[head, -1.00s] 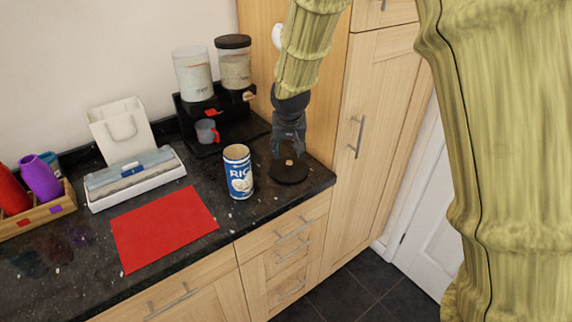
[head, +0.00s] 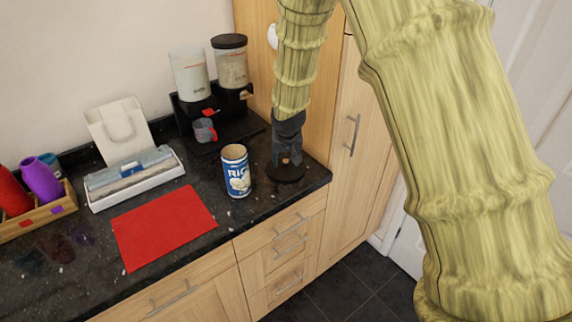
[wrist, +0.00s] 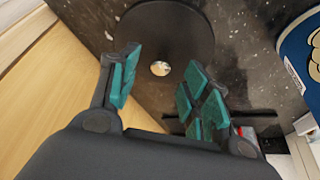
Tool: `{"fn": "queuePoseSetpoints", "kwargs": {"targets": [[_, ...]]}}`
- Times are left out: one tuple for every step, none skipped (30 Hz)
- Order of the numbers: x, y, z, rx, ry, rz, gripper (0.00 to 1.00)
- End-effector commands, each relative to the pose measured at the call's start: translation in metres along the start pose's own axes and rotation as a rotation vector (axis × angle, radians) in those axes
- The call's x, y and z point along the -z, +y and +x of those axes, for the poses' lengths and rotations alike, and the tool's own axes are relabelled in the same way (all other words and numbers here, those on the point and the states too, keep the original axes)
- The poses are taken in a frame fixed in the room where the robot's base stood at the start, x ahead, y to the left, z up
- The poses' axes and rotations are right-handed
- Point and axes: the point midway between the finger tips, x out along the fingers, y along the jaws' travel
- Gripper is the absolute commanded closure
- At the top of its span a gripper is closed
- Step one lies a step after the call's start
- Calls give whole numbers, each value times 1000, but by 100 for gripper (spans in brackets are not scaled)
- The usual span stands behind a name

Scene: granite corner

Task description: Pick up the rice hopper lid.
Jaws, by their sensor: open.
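The rice hopper lid is a flat round black disc (head: 285,174) lying on the dark countertop near its right end. In the wrist view the lid (wrist: 178,28) shows a small light knob at its centre. My gripper (head: 286,160) points down just above the lid. In the wrist view its teal-padded fingers (wrist: 153,90) are apart, with the knob between and slightly beyond the tips. Nothing is held. Whether a fingertip touches the lid cannot be told. In the head view the gripper hides the knob.
A blue rice can (head: 236,172) stands close left of the lid. Behind is a dispenser with two hoppers, the left one (head: 190,75) uncovered and the right one (head: 230,62) black-lidded, and a cup (head: 204,130). A red mat (head: 164,226) lies left. A tall wooden cabinet (head: 350,140) borders the right.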

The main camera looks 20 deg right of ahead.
Motion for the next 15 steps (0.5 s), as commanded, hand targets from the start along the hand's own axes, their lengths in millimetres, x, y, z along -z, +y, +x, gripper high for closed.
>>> {"fn": "queuePoseSetpoints", "kwargs": {"targets": [[-1,0,5,-1,-2,-1,52],[-1,0,7,-1,-2,-1,52],[0,0,10,0,-1,-1,52],[0,0,12,0,-1,-1,52],[0,0,14,0,-1,-1,52],[0,0,16,0,0,-1,52],[0,0,17,0,0,-1,52],[0,0,18,0,0,-1,52],[0,0,19,0,1,-1,52],[0,0,19,0,1,-1,52],[0,0,19,0,1,-1,52],[0,0,19,0,1,-1,52],[0,0,19,0,1,-1,52],[0,0,19,0,1,-1,52],[0,0,19,0,1,-1,52]]}}
